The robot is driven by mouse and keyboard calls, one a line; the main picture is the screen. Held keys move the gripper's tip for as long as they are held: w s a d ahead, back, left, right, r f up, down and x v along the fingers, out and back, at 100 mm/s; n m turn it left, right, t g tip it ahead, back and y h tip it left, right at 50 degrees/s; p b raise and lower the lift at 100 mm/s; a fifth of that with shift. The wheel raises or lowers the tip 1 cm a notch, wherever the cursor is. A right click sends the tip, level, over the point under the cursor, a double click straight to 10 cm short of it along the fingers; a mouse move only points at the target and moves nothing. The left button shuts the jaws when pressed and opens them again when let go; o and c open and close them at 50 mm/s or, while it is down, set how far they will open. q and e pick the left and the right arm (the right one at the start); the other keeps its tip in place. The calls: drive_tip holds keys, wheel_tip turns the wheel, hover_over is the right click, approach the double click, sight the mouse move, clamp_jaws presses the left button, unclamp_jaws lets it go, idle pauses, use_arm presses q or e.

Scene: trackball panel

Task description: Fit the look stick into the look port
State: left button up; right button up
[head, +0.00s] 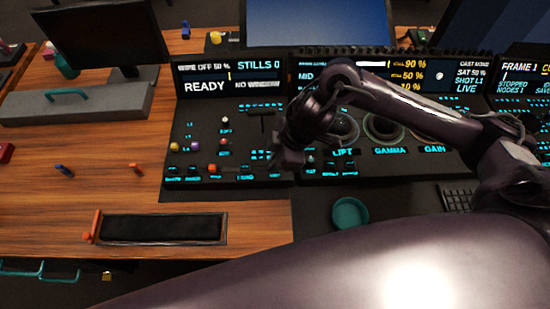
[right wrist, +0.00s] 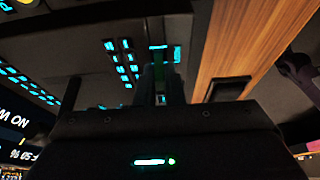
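No readable label tells me which is the look stick or the look port. My right gripper (head: 285,162) is low over the panel's front middle part, beside the lit buttons. In the right wrist view its dark fingers (right wrist: 160,88) point toward the panel, with a faint greenish patch between them. I cannot tell whether they hold anything. My left gripper is not in view.
A blue piece (head: 64,170) and an orange piece (head: 136,168) lie on the wooden desk (head: 100,195) at left. A black-lined tray (head: 160,215) lies at the desk's front. A teal bowl (head: 350,214) stands right of it. My right arm hides part of the panel.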

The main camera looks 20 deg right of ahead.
drive_tip(key=o, duration=0.4)
drive_tip(key=shift+r, duration=0.25)
drive_tip(key=p+v, duration=0.1)
drive_tip(key=v, duration=1.1)
drive_tip(key=shift+p, duration=0.3)
drive_tip(key=shift+s+f, duration=0.1)
drive_tip(key=shift+f, duration=0.05)
